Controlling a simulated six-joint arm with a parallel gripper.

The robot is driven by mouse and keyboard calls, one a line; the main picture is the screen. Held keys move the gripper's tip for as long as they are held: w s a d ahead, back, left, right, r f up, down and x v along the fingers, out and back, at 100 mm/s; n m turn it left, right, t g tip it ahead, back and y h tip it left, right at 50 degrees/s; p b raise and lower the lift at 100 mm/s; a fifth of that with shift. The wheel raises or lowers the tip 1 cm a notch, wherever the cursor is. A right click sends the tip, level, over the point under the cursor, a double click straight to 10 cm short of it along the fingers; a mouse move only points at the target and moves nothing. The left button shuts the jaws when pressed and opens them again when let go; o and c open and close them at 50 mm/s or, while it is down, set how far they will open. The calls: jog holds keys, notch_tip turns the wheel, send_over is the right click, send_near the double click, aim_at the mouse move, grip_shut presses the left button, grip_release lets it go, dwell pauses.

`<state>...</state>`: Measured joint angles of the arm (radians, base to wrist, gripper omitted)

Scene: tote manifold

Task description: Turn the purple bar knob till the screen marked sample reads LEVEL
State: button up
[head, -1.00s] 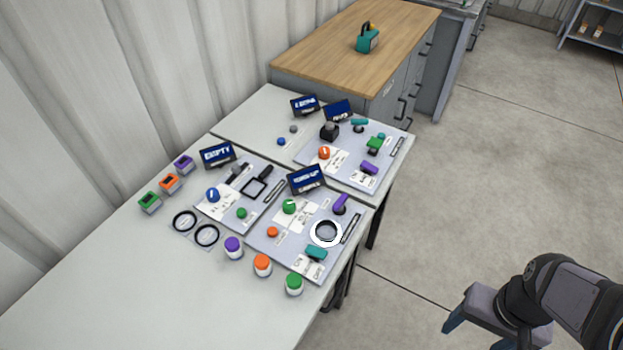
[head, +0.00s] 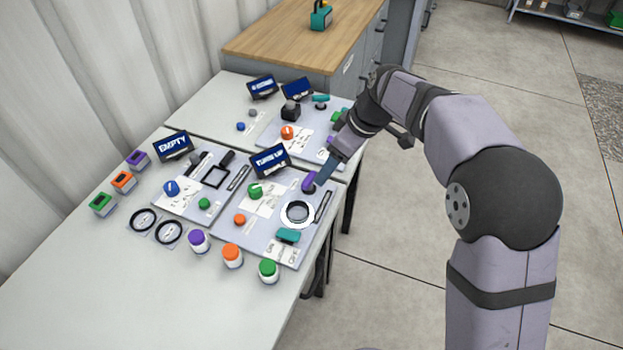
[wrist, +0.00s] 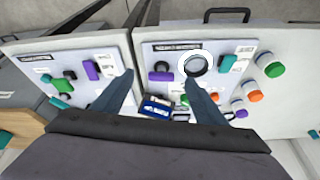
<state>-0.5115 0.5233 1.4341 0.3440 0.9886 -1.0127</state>
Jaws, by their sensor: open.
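The purple bar knob (head: 309,181) stands on the near-right panel, beside a white ring. My gripper (head: 324,176) reaches in from the right, close to this knob. In the wrist view the purple bar (wrist: 161,77) lies between the open finger tips (wrist: 159,80), with a gap on each side. I cannot tell how far the fingers are above it. A screen (head: 270,160) behind the knob on the same panel seems to read TURN UP; it also shows in the wrist view (wrist: 157,106), too small to read. Its mark is not legible.
A green knob (head: 255,191), white ring (head: 297,214) and teal bar (head: 288,236) share the panel. Another screen (head: 173,146) reads EMPTY. Several capped jars, such as the orange one (head: 232,256), line the front.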

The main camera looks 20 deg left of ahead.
aim_at(309, 178)
jog(key=shift+n, duration=0.6)
jog(key=shift+w+a+f+p, duration=0.1)
jog(key=shift+a+f+p, duration=0.2)
jog(key=shift+a+f, duration=1.3)
jog(key=shift+w+a+f+p, duration=0.1)
jog(key=shift+a+f+p, duration=0.15)
jog(key=shift+a+f, duration=1.25)
jog(key=shift+d+f, duration=0.25)
jog(key=c, duration=1.1)
